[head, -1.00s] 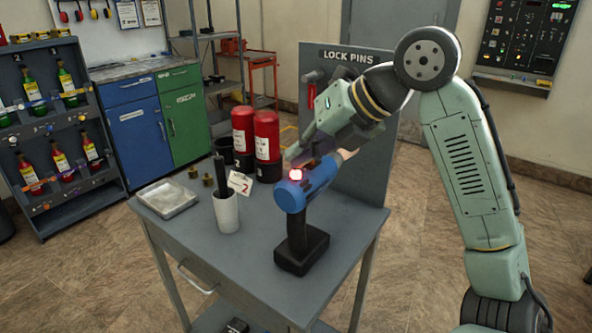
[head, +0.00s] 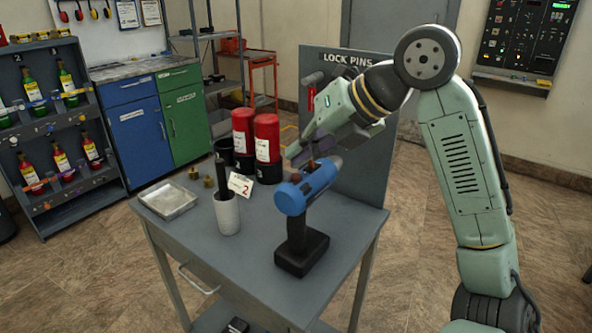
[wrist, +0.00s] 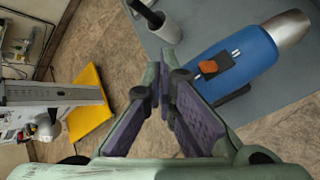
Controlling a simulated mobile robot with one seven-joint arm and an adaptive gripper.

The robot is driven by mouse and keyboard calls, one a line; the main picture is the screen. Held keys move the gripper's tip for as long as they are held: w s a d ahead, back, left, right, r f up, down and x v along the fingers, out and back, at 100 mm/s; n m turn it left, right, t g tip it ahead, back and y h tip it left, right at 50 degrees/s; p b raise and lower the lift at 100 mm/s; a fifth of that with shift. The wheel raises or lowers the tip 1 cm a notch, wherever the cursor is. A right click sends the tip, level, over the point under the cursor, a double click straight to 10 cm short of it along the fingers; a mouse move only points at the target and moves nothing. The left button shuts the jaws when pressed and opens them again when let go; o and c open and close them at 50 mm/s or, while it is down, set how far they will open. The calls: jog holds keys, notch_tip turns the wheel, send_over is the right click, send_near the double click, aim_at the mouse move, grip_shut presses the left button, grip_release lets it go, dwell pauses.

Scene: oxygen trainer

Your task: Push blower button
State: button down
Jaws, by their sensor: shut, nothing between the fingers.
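The blower (head: 307,188) is a blue barrel with a metal nozzle, on a black handle and block base, upright on the grey table. In the wrist view its barrel (wrist: 245,65) lies at the right. An orange button (wrist: 208,66) sits in a black plate on top of the barrel; it also shows small in the head view (head: 311,164). My gripper (head: 293,151) is shut and empty just above the barrel. In the wrist view my fingertips (wrist: 168,65) appear left of the button, apart from it. The blower shows no glow.
A white cup (head: 227,213) with a dark stick and a number card (head: 240,184) stand left of the blower. A metal tray (head: 168,200) lies further left. Red cylinders (head: 267,138) and the lock pins board (head: 358,130) stand behind.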

notch_tip(320, 180, up, 6)
jog(key=p, duration=0.5)
jog(key=shift+w+a+f, duration=0.1)
